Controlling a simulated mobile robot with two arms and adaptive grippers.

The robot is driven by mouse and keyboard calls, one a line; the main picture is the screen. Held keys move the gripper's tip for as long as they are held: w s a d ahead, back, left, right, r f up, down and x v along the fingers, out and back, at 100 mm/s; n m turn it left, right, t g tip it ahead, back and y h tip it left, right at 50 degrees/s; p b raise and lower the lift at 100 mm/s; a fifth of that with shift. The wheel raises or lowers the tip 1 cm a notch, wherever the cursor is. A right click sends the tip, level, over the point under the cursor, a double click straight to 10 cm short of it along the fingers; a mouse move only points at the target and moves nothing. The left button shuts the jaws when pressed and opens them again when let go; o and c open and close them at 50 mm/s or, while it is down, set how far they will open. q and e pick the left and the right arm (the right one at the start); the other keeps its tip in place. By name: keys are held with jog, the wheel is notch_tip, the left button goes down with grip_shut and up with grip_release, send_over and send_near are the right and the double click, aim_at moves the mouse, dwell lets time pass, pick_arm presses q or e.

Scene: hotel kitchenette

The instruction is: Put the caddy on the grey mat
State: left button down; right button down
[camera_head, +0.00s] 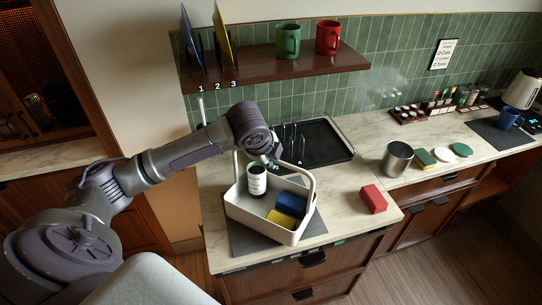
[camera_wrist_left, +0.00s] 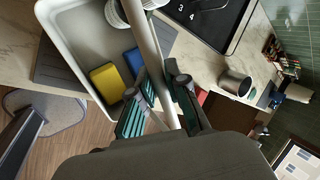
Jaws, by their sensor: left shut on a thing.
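The caddy (camera_head: 266,229) is a white open tray with an arched handle. It holds a dark container with a white label (camera_head: 257,181), a blue block (camera_head: 291,204) and a yellow block (camera_head: 280,219). My left gripper (camera_head: 274,161) is shut on the handle, which also passes between its fingers in the left wrist view (camera_wrist_left: 163,103). The caddy is over the grey mat (camera_head: 243,243), whose edges show around it. I cannot tell whether its base touches the mat. My right gripper is not in view.
A black hob (camera_head: 325,142) lies behind the caddy. A red block (camera_head: 373,199) and a metal pot (camera_head: 397,158) stand to the right. A shelf (camera_head: 290,62) with mugs and upright boards hangs above. Bare counter shows between the caddy and the red block.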

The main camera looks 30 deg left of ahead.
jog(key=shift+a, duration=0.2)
pick_arm(q)
jog(key=c, duration=1.2)
grip_release()
jog(key=shift+o, duration=0.2)
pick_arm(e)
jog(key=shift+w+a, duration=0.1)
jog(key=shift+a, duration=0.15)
pick_arm(q)
jog(key=shift+s, duration=0.1)
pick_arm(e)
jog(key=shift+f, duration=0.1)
pick_arm(q)
jog(key=shift+s+r+b, duration=0.15)
jog(key=shift+r+b, duration=0.2)
jog(key=shift+r, duration=0.05)
jog(key=b+v, duration=0.3)
jog(key=v, duration=0.8)
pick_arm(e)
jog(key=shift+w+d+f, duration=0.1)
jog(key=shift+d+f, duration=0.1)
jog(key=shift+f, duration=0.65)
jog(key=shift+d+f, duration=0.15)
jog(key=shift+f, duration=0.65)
